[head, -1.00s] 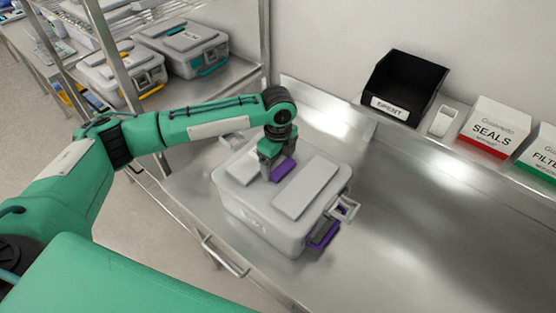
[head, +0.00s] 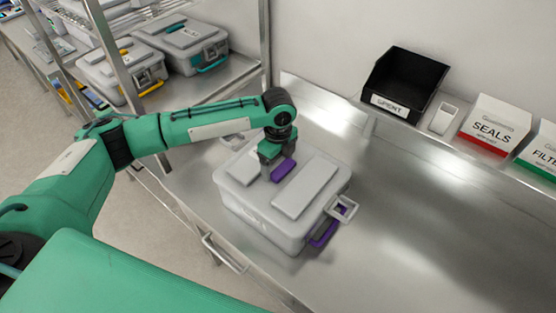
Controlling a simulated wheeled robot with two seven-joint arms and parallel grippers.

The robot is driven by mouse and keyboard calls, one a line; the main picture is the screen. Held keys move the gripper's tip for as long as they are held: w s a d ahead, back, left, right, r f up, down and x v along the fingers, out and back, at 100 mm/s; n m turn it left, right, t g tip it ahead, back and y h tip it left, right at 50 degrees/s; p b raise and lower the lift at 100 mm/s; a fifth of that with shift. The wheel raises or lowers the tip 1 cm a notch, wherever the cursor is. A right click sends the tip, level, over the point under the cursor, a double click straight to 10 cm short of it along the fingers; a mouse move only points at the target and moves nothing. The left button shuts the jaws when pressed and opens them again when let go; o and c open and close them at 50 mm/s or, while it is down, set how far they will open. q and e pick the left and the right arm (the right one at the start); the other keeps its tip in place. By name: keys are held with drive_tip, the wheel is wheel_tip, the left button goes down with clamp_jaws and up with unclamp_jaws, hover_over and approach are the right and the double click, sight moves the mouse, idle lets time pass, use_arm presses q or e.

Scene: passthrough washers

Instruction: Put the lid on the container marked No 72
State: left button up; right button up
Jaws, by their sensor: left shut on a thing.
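The container (head: 262,220) is a pale grey box on the steel bench, with a purple handle and a light latch loop on its right end. Its marking is too small to read. The grey lid (head: 305,190) lies over the container's top, and I cannot tell whether it is fully seated. My left gripper (head: 275,168) points down at the middle of the lid, shut on its purple handle (head: 284,170). The fingertips are partly hidden. My right gripper is not in view.
A black SPENT bin (head: 402,85), a small white holder (head: 443,118), a SEALS box (head: 494,125) and another box (head: 541,152) line the back ledge. Two lidded containers (head: 125,75) (head: 185,45) stand on the rack at left. The bench right of the container is clear.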

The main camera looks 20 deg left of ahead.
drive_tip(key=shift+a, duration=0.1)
use_arm(q)
drive_tip(key=o, duration=1.5)
drive_tip(key=shift+c, duration=0.2)
drive_tip(key=shift+r, duration=0.1)
drive_tip(key=shift+r+p, duration=3.45)
drive_tip(key=shift+p, duration=0.3)
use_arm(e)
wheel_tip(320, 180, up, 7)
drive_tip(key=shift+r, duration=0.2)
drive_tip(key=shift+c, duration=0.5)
